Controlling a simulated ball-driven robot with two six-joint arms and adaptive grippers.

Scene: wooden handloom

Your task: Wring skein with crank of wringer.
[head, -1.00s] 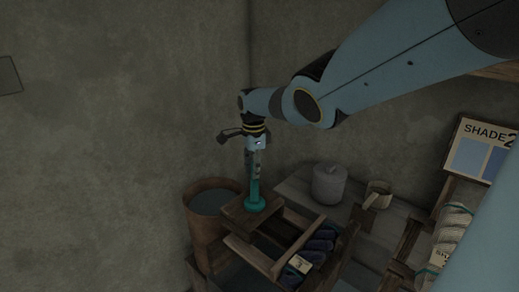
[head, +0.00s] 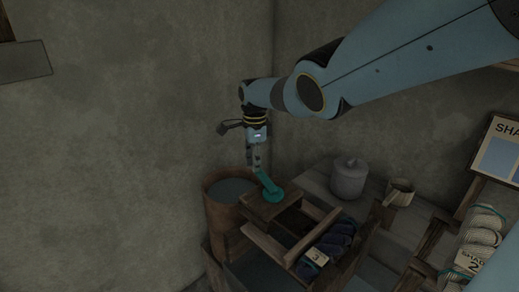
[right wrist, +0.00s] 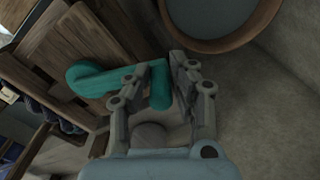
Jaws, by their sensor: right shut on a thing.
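The teal crank (head: 272,192) sits on a wooden block (head: 262,208), which looks like part of the wringer. Its arm slants up and left from its round hub. My right gripper (head: 254,164) points down from above and is shut on the free end of the crank. In the right wrist view, the crank (right wrist: 95,82) runs from its hub at the left to its upright grip between my fingers (right wrist: 168,82). I cannot make out a skein on the wringer. My left gripper is not in view.
A round vat (head: 222,228) of dark liquid stands just left of the block. Dark skeins (head: 330,245) tagged 3 lie in a wooden tray to the right. A grey lidded pot (head: 349,178), a small wooden vessel (head: 399,192) and pale skeins (head: 484,228) are further right.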

